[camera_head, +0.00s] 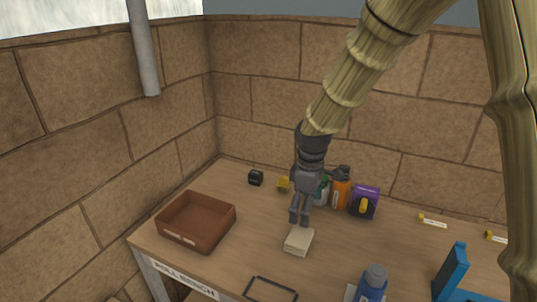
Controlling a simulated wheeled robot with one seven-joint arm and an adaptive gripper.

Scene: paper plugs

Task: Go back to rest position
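My gripper (299,221) is grey and hangs at the end of my bamboo-textured arm, pointing down over the workbench (250,265). Its two fingers show a narrow gap with nothing visible between them, so it looks open. A small pale stack, perhaps paper (298,242), lies on the bench just in front of and below the fingertips. It looks apart from the fingers.
A brown open tray (168,229) stands at the left. A black item (256,178), an orange bottle (341,193) and a purple box (374,205) stand behind. A blue bottle (374,284) and blue stand (452,274) are in front right. Stone walls close the back and left.

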